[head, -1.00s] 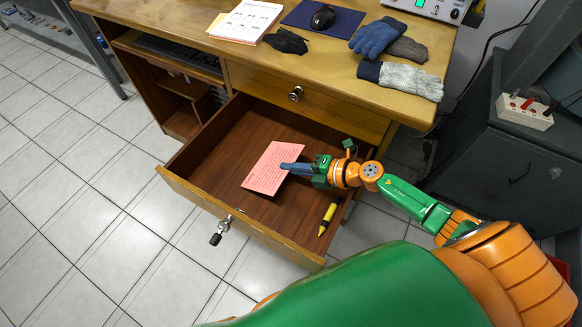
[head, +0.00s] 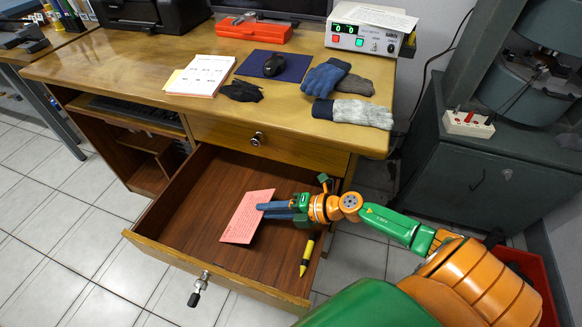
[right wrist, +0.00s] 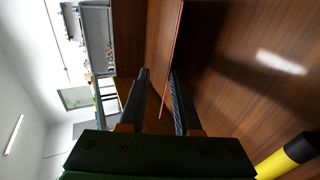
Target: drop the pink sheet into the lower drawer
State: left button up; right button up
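The pink sheet (head: 243,222), printed with faint lines, is inside the outline of the pulled-out lower drawer (head: 180,254) in the head view. My right gripper (head: 266,210) reaches in from the right, its fingertips at the sheet's right edge. In the right wrist view the fingers (right wrist: 158,85) stand apart. The sheet shows there edge-on as a thin red line (right wrist: 174,60) running into the gap, close to the right-hand finger. I cannot tell whether the sheet touches the drawer floor. My left gripper is out of view.
A yellow and black marker (head: 306,258) lies in the drawer's right part. The upper drawer (head: 275,145) is shut. Gloves (head: 340,90), a mouse (head: 274,65) and papers (head: 200,75) are on the desk. The drawer's left floor is clear.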

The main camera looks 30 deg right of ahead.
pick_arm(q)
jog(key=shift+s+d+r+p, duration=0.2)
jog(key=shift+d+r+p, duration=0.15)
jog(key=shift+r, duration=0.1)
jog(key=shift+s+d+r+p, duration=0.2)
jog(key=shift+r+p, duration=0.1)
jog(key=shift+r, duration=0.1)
pick_arm(e)
jog(key=v, duration=0.9)
jog(key=shift+s+d+r, duration=0.2)
jog(key=shift+s+d, duration=0.05)
jog(key=shift+s, duration=0.05)
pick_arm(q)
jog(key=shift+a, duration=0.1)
